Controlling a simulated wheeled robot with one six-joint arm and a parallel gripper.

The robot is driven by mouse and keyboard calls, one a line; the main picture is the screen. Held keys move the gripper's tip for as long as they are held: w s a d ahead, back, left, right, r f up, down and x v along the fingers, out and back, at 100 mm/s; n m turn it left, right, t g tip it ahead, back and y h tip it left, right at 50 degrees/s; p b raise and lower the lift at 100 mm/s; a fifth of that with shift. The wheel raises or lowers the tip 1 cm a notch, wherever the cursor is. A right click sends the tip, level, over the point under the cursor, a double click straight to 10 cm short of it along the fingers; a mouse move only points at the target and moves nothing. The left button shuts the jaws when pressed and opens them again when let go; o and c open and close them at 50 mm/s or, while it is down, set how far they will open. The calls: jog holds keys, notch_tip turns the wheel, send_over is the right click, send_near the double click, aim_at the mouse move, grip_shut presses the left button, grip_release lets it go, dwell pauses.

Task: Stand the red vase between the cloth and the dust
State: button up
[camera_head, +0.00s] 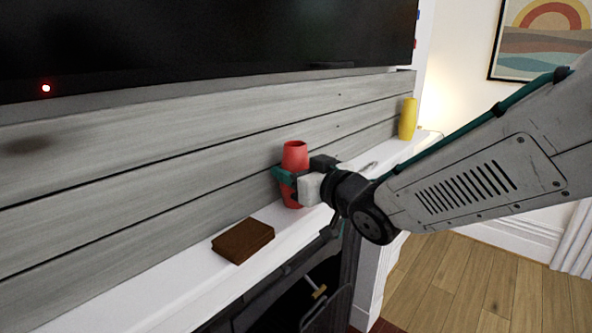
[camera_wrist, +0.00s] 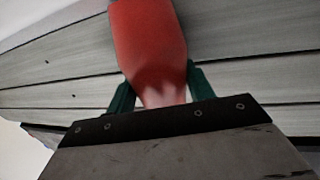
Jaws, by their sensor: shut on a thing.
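The red vase (camera_head: 294,156) is upright over the white mantel shelf (camera_head: 190,285), in front of the grey plank wall. My gripper (camera_head: 289,178) is shut on the vase, with its green fingers around the vase's middle. In the wrist view the red vase (camera_wrist: 150,45) sits between the two green fingers. I cannot tell whether its base touches the shelf. A folded brown cloth (camera_head: 243,240) lies on the shelf to the left, apart from the vase. A small greyish mark (camera_head: 369,166), perhaps the dust, is on the shelf to the right, partly behind my arm.
A yellow vase (camera_head: 408,119) stands at the far right end of the shelf. A black screen (camera_head: 210,40) hangs above the plank wall (camera_head: 130,165). The dark fireplace (camera_head: 300,300) is below the shelf. The shelf is bare between the cloth and the red vase.

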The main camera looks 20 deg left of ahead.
jog(key=shift+f, duration=0.15)
jog(key=o, duration=1.3)
jog(key=shift+s+d+r, duration=0.1)
jog(key=shift+d+r, duration=0.1)
jog(key=shift+d, duration=0.05)
jog(key=v, duration=1.1)
jog(key=shift+s+d, duration=0.15)
jog(key=shift+d, duration=0.05)
